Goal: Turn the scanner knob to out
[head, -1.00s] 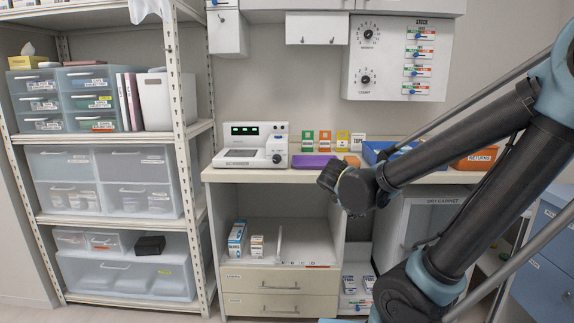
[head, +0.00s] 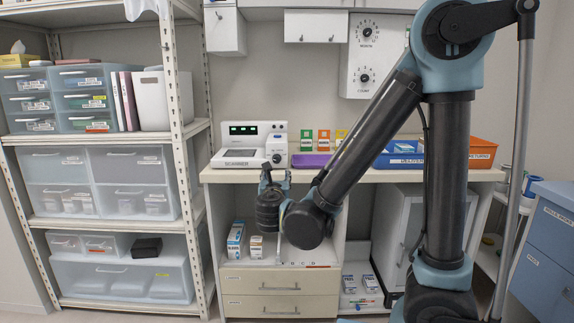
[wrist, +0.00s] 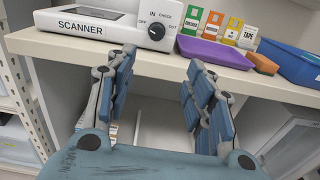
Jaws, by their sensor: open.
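The scanner (head: 238,157) is a white device with a green-lit display, standing on the counter at the back. Its round knob (wrist: 156,31) is on the front right of the panel; it also shows in the head view (head: 277,159). Labels around the knob read IN, CHECK, OUT and OFF; I cannot tell clearly where its pointer sits. My gripper (wrist: 160,62) is open and empty, its blue fingers pointing towards the counter's front edge below the knob. In the head view my gripper (head: 275,176) is just in front of and below the scanner, apart from the knob.
The counter (head: 345,176) has its front edge just beyond my fingers. A purple tray (wrist: 215,52), colored cards (wrist: 212,25) and a blue bin (wrist: 290,62) stand right of the scanner. A shelf rack (head: 187,110) stands at the left. Below the counter is an open shelf.

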